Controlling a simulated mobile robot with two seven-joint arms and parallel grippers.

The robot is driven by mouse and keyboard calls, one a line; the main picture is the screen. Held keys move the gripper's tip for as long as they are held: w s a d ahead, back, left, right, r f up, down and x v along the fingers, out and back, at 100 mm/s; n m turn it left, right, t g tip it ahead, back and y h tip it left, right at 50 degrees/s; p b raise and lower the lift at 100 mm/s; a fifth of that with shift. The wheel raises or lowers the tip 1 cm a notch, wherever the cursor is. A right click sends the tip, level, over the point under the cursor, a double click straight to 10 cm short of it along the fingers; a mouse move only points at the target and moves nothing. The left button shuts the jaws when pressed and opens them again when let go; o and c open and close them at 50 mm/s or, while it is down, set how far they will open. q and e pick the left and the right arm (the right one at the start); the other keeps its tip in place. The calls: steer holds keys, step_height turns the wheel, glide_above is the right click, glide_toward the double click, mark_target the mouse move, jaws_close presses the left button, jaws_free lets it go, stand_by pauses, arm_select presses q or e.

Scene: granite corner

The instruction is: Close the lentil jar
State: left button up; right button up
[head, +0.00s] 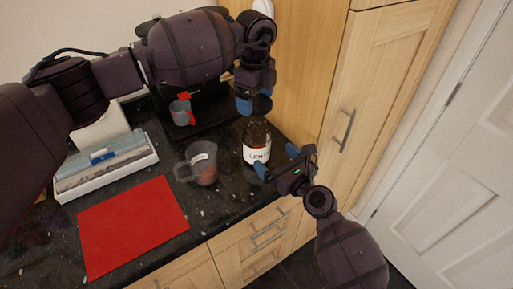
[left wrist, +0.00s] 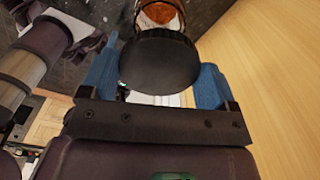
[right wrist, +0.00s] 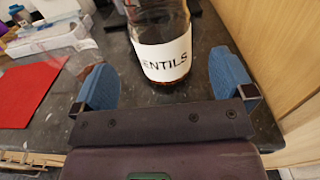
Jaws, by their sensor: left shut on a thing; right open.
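The lentil jar (head: 257,153) is a clear jar with a white label, upright on the dark granite counter near the tall cabinet. It also shows in the right wrist view (right wrist: 165,58), with the label reading "ENTILS". My left gripper (head: 254,100) is shut on a round black lid (left wrist: 158,60) and holds it above the jar. In the left wrist view, orange-brown contents (left wrist: 160,12) show beyond the lid. My right gripper (head: 277,161) is open at the jar's near side, its blue fingers apart and the jar just ahead between them. Whether they touch it I cannot tell.
A clear measuring jug (head: 203,165) with brown contents stands left of the jar. A red mat (head: 130,226) lies at the front left. A white tray (head: 72,192) of flat items and a grey cup (head: 181,112) are farther back. The wooden tall cabinet (head: 371,90) bounds the right.

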mark_target(265, 148)
steer(key=x, duration=0.7)
steer(key=shift+w+a, duration=0.15)
steer(key=shift+w, duration=0.05)
steer(key=c, duration=1.1)
arm_select(q)
steer(key=shift+f, duration=2.5)
